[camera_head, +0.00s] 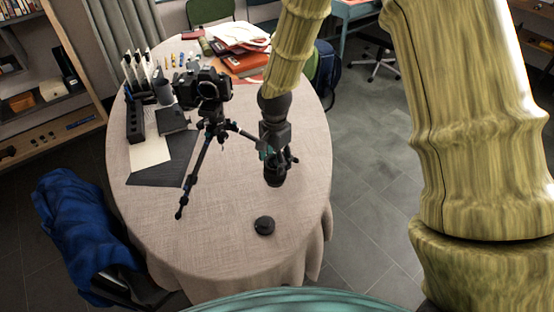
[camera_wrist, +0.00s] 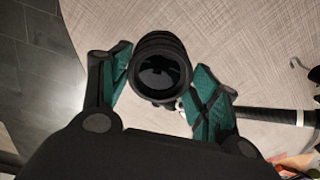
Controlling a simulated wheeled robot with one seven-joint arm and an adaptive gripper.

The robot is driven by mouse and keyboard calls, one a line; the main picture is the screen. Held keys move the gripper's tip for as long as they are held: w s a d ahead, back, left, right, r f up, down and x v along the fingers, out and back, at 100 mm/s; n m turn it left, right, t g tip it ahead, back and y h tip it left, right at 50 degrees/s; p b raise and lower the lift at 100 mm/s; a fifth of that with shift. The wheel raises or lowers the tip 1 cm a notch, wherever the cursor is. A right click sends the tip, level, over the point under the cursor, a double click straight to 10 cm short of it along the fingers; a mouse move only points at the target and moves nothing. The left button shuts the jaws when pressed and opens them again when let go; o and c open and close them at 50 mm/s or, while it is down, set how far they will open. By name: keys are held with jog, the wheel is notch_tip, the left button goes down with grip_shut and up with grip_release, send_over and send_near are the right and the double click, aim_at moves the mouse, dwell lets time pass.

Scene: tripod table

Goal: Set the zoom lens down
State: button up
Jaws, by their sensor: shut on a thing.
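The black zoom lens (camera_wrist: 160,68) is between the green-padded fingers of my gripper (camera_wrist: 160,85) in the wrist view, with its round glass end facing the camera. In the head view my gripper (camera_head: 275,155) points down over the right part of the table, shut on the lens (camera_head: 274,178), whose dark lower part shows beneath the fingers. The lens is close to the cloth; I cannot tell whether it touches. The oval table (camera_head: 220,255) has a beige cloth.
A black camera on a tripod (camera_head: 207,120) stands left of my gripper, one leg close by. A small black round piece (camera_head: 264,226) lies nearer the front. Books and papers (camera_head: 240,50) are at the back. The front left cloth is clear.

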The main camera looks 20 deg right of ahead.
jog(key=shift+w+d, duration=0.25)
jog(key=shift+w, duration=0.1)
jog(key=shift+w+d+f+p, duration=0.2)
jog(key=shift+f+p, duration=0.2)
jog(key=shift+f, duration=0.3)
jog(key=shift+w+d+f+p, duration=0.2)
jog(key=shift+f+p, duration=0.15)
jog(key=shift+f, duration=0.3)
jog(key=shift+s+f, duration=0.1)
jog(key=shift+f, duration=0.35)
jog(key=o, duration=1.1)
jog(key=shift+r, duration=0.1)
jog(key=shift+r+b, duration=0.95)
jog(key=shift+r, duration=4.95)
